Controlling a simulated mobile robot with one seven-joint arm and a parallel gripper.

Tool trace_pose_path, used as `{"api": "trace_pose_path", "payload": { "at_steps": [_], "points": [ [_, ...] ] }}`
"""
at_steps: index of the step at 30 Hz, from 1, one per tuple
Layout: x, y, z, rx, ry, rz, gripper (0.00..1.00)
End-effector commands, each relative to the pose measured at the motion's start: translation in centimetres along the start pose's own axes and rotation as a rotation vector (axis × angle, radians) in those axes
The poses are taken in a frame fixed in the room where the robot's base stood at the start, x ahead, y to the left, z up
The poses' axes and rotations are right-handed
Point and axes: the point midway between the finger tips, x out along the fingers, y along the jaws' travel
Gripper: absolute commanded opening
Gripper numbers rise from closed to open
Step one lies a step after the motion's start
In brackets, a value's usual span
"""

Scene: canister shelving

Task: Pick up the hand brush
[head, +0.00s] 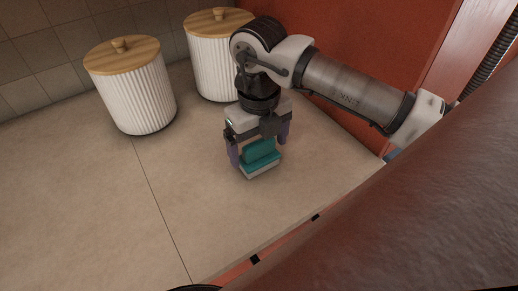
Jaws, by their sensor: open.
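The hand brush (261,157) is a small teal block with a pale lower part, lying on the beige counter. My gripper (259,157) points down over it from above. Its two purple-grey fingers are open, one to the left of the brush and one to its right and slightly behind. The fingers straddle the brush. I cannot tell whether either finger touches it. The top of the brush is partly hidden under the gripper body.
Two white ribbed canisters with wooden lids stand behind, one at the left (132,92) and one just behind my arm (209,62). An orange-red panel (365,60) rises at the right. The counter (80,200) is clear at the left and front, down to its front edge.

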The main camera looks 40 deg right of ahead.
Motion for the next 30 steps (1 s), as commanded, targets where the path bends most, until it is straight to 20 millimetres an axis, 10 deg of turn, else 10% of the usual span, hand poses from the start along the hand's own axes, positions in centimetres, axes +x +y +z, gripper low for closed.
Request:
{"api": "trace_pose_path", "payload": {
  "at_steps": [8, 20, 30],
  "points": [
    [0.29, 0.00, 0.01, 0.000, 0.000, -0.001, 0.88],
    [0.24, 0.01, 0.02, -0.001, -0.001, -0.001, 0.37],
    [-0.58, 0.13, 0.31, -0.002, -0.001, -0.001, 0.37]
  ]
}}
